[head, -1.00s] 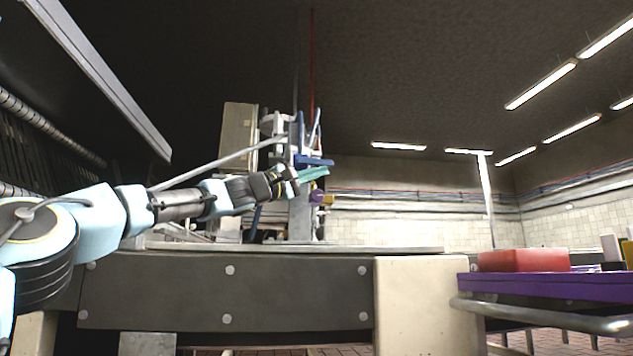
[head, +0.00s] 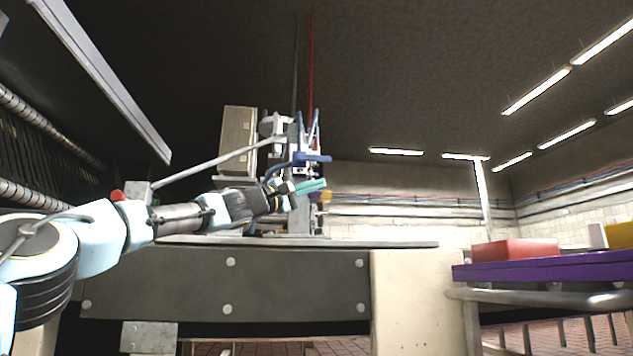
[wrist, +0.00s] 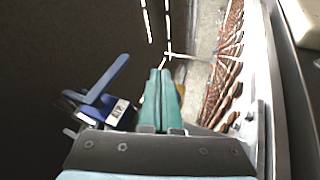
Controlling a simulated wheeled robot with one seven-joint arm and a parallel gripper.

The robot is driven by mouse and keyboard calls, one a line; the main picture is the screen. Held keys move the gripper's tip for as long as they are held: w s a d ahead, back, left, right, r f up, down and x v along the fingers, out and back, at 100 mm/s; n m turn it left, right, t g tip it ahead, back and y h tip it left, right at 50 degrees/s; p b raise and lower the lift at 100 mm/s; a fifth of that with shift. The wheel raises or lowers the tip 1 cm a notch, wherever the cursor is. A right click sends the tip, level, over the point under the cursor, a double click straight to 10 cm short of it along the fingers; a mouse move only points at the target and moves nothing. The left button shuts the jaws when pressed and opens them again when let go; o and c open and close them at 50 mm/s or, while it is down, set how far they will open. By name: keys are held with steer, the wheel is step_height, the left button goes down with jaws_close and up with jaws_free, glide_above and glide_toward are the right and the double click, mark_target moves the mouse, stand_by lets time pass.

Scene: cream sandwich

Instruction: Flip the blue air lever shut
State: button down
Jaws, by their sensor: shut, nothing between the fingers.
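A blue lever bar (wrist: 108,78) rises at a slant from a dark blue block (wrist: 120,114) with a small white label in the wrist view. In the head view a blue part of the same fixture (head: 313,158) juts out to the right from the machine. My gripper (head: 322,184) is shut and empty, its teal fingers together just below that blue part. In the wrist view the fingers (wrist: 160,84) stand to the right of the lever and block, with a narrow gap in the picture. Whether they touch in depth cannot be told.
The machine (head: 237,140) stands on a bench (head: 200,283) with a dark front. A grey rod runs up behind my arm. A purple tray table (head: 560,268) with a red box (head: 515,251) is at the right. Air right of the fixture is clear.

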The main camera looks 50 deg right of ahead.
steer(key=b+v, duration=0.2)
steer(key=v, duration=0.7)
steer(key=shift+b, duration=0.35)
steer(key=shift+a, duration=0.15)
